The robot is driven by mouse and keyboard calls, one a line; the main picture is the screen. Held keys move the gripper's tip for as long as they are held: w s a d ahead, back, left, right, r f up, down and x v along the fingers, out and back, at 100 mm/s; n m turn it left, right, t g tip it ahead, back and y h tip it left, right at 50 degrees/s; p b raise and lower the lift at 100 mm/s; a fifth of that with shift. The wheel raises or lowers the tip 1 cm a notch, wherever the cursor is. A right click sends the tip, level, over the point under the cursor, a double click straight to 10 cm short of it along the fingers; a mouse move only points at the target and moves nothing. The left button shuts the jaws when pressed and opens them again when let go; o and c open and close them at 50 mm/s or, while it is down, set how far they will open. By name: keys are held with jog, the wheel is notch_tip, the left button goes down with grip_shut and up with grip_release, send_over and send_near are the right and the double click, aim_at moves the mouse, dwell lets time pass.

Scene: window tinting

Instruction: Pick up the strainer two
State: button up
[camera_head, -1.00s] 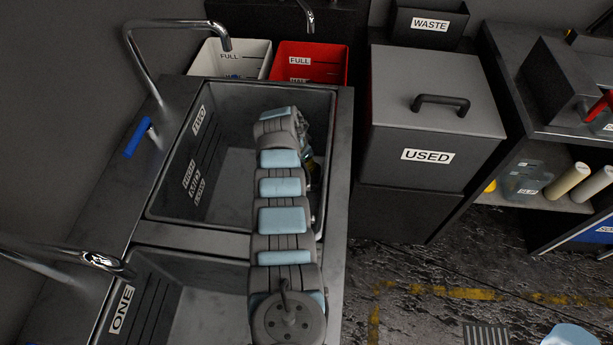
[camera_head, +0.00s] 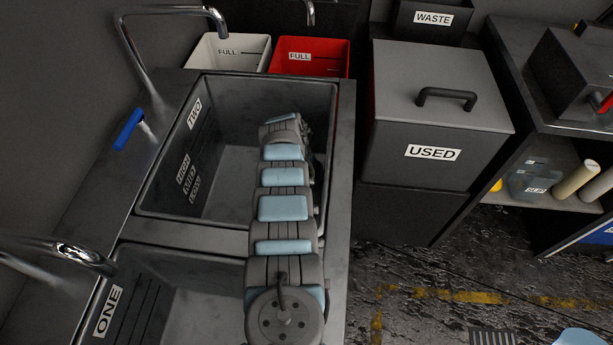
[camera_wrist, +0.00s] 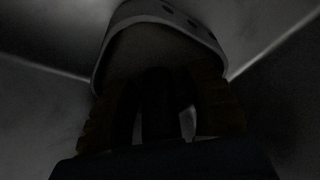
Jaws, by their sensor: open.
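In the dark wrist view, a curved pale-rimmed piece with several dark round holes (camera_wrist: 165,12) shows at the top; it looks like the strainer. My gripper (camera_wrist: 160,105) is open below it in the picture, its dark fingers at or over the near side of that piece. Whether they touch it is too dark to tell. In the head view, my arm reaches over sink two (camera_head: 221,160), the basin labelled TWO. The arm hides the gripper and any strainer there.
Sink one (camera_head: 200,300) lies nearer. White (camera_head: 229,52) and red (camera_head: 309,55) bins stand behind sink two. The USED box (camera_head: 437,115) is to the right. Sink walls surround the arm's end.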

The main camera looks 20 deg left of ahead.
jog(key=shift+f, duration=0.15)
grip_shut()
dwell(0.4)
